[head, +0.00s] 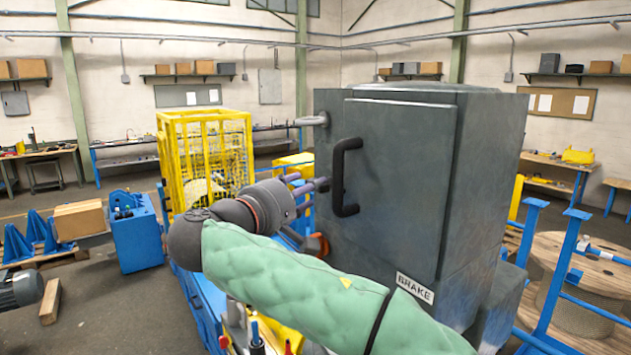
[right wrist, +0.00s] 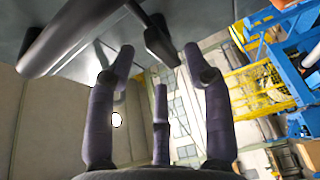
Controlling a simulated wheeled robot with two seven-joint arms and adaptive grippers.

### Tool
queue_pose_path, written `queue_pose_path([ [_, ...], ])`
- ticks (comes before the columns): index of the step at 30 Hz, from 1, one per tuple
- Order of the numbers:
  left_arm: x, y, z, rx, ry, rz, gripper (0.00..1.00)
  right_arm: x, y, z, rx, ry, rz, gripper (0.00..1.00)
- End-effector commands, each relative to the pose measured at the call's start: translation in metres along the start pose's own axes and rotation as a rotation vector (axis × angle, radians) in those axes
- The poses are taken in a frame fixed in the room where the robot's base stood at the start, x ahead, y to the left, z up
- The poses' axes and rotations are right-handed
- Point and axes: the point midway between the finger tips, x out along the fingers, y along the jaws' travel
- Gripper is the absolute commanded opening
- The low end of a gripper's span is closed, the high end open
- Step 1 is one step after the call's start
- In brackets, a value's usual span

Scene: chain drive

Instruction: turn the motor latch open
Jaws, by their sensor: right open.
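A big grey cabinet (head: 390,180) labelled BRAKE fills the middle right of the head view. Its door panel looks closed and carries a black C-shaped handle (head: 345,178). A small grey lever (head: 312,119) sticks out at the cabinet's upper left edge; I cannot tell if it is the motor latch. My right gripper (head: 316,184) is open, its purple-grey fingers just left of the handle. In the right wrist view the open fingers (right wrist: 155,75) point at the grey surface. A dark tab (right wrist: 158,42) lies near their tips, with a thick dark bar (right wrist: 70,38) to its left. No grip on either shows.
A yellow cage (head: 205,150) stands behind my right arm. A blue box (head: 136,235) and bench are at the left. Open floor lies at the left.

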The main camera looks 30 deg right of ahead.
Motion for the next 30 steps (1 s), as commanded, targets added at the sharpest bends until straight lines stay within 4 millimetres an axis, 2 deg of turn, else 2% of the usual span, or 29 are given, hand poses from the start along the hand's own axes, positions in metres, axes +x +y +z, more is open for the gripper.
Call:
queue_pose_path([
  [3,-0.004,0.001,0.000,0.000,0.000,0.000,0.40,0.020,0.001,0.001,0.000,-0.003,-0.001,0.52],
  [9,-0.006,0.002,0.000,0.000,0.000,0.000,0.40,0.041,0.000,0.000,0.000,-0.001,-0.001,0.52],
  [21,-0.006,0.002,0.000,0.000,0.000,0.000,0.40,0.047,0.000,-0.001,0.000,0.002,-0.001,0.52],
  [24,-0.006,0.002,0.000,0.000,0.000,0.000,0.40,0.047,0.000,-0.001,0.000,0.002,-0.001,0.23],
  [27,-0.006,0.002,0.000,0.000,0.000,0.000,0.40,0.046,0.000,-0.001,0.000,0.002,-0.001,0.00],
  [30,-0.006,0.002,0.000,0.000,0.000,0.000,0.40,0.046,-0.001,-0.001,0.000,0.001,-0.001,0.00],
])
